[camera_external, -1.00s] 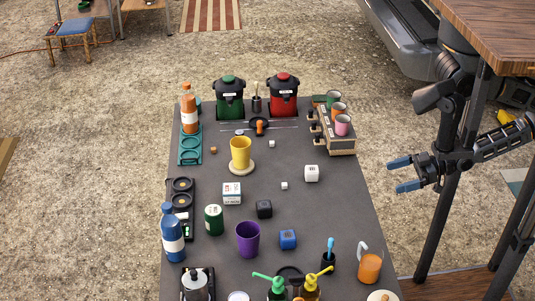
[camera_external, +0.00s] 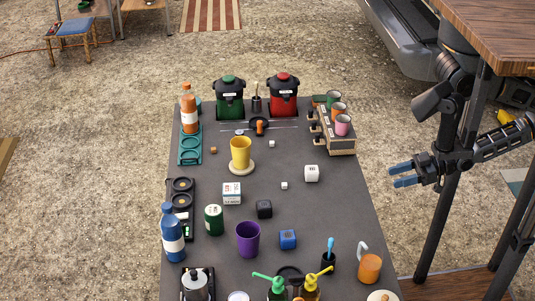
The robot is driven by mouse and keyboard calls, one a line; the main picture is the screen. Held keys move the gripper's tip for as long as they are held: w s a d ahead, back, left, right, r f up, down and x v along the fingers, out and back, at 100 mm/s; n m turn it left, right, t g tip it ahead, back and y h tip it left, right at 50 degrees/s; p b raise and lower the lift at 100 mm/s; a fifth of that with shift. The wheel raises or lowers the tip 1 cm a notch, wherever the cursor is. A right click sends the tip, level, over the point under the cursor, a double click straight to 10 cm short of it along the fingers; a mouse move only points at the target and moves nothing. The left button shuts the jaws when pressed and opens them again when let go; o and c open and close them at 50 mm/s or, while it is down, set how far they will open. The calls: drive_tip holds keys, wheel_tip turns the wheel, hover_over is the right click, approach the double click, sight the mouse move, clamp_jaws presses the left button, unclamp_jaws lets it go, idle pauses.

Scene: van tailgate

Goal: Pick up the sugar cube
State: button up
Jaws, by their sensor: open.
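Two small white cubes that look like sugar cubes lie on the dark table: one sugar cube (camera_external: 284,185) near the middle, and another sugar cube (camera_external: 271,143) farther back. A small brown cube (camera_external: 213,150) lies at the back left. I cannot tell which one the task means. My gripper (camera_external: 393,176) is beyond the table's right edge, pointing left toward the table. Its blue-tipped fingers are open with a gap between them, empty, well apart from every cube.
The table (camera_external: 285,215) holds a larger white block (camera_external: 311,173), a yellow cup (camera_external: 240,152), a black cube (camera_external: 264,209), a blue cube (camera_external: 288,239) and a purple cup (camera_external: 247,238). A rack with mugs (camera_external: 336,140) stands at the back right. Pump bottles and an orange mug (camera_external: 370,267) crowd the front.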

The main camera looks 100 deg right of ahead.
drive_tip(key=w+a+f+m+t+h+b, duration=0.1)
drive_tip(key=w+f+m+b, duration=0.3)
drive_tip(key=w, duration=0.8)
drive_tip(key=w+a+f+n+t+b, duration=0.15)
drive_tip(key=w+f, duration=0.35)
drive_tip(key=w, duration=0.7)
drive_tip(key=w+d+r+n+y+b, duration=0.2)
drive_tip(key=w+r+n, duration=0.15)
drive_tip(key=w, duration=0.55)
drive_tip(key=w+d+r+n+y+b, duration=0.2)
drive_tip(key=w+d+r, duration=0.15)
drive_tip(key=w, duration=0.55)
drive_tip(key=w+d+r+n+y+b, duration=0.2)
drive_tip(key=w+r+n+b, duration=0.15)
drive_tip(key=w, duration=0.55)
drive_tip(key=n+g+h+b, duration=0.5)
drive_tip(key=n+g+b, duration=0.5)
drive_tip(key=g, duration=0.7)
hover_over(285, 184)
drive_tip(key=p, duration=0.2)
drive_tip(key=shift+n, duration=0.65)
wheel_tip(285, 184, down, 12)
drive_tip(key=shift+f, duration=0.1)
drive_tip(key=shift+s+d+f+b, duration=0.1)
drive_tip(key=shift+s+f+b, duration=0.1)
drive_tip(key=shift+b, duration=0.1)
drive_tip(key=f, duration=0.7)
drive_tip(key=shift+w+f+b, duration=0.1)
drive_tip(key=shift+w+b, duration=0.15)
drive_tip(key=shift+b, duration=0.1)
